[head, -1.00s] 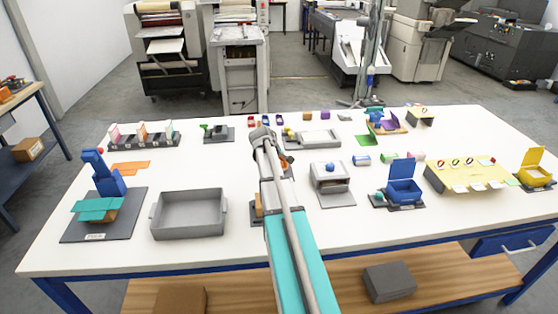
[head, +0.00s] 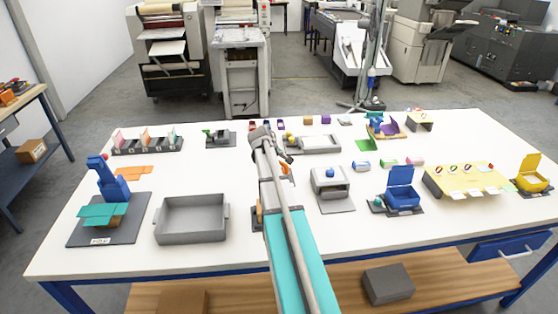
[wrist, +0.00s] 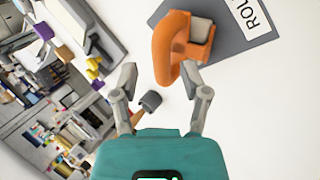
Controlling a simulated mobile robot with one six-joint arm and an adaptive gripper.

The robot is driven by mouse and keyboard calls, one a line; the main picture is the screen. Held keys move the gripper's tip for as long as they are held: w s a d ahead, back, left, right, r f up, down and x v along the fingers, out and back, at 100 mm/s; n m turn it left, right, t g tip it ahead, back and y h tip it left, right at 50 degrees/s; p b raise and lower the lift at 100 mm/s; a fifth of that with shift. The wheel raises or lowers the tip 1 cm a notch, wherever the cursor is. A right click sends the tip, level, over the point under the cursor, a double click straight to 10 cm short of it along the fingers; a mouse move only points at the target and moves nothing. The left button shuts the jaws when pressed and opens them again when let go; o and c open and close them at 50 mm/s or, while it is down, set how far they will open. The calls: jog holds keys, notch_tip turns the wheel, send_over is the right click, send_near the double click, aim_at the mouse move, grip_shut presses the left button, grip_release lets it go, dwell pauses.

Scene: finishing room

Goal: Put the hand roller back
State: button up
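In the wrist view, a thick orange curved piece (wrist: 165,52) with a grey block inside its bend stands at a dark plate (wrist: 240,30) whose cut-off label reads "ROL". A small dark-grey cylinder (wrist: 151,100) with an orange-brown stub shows lower down, between my fingers in the picture. I cannot tell which of these is the hand roller. My gripper (wrist: 159,67) has its two fingers spread, with the orange piece beyond and close to the right fingertip. Contact is unclear. In the head view, the orange piece (head: 287,168) shows just right of my arm, which hides most of the plate.
A grey bin (head: 192,219) and a blue stand (head: 112,180) are left of my arm. A grey box with a blue knob (head: 330,184) is close on the right. A shallow grey tray (head: 316,145) lies behind. White tabletop is bare between bin and arm.

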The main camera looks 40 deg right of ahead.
jog(key=p+v, duration=0.7)
jog(key=v, duration=0.2)
jog(key=shift+a+r, duration=0.15)
jog(key=shift+r, duration=0.1)
dwell(0.8)
jog(key=s+a+f+m+y, duration=0.1)
jog(key=s+a, duration=0.4)
jog(key=a, duration=0.7)
jog(key=s+a+f+g+y, duration=0.1)
jog(key=s+a+y, duration=0.2)
jog(key=a, duration=1)
jog(key=s+a+f+m+y, duration=0.1)
jog(key=s+a+y, duration=0.1)
jog(key=s+a, duration=0.5)
jog(key=a, duration=0.5)
jog(key=shift+s+a+m+g+y, duration=0.2)
jog(key=shift+s+m+g+y, duration=0.05)
jog(key=shift+m+g+y, duration=0.05)
jog(key=shift+f, duration=0.2)
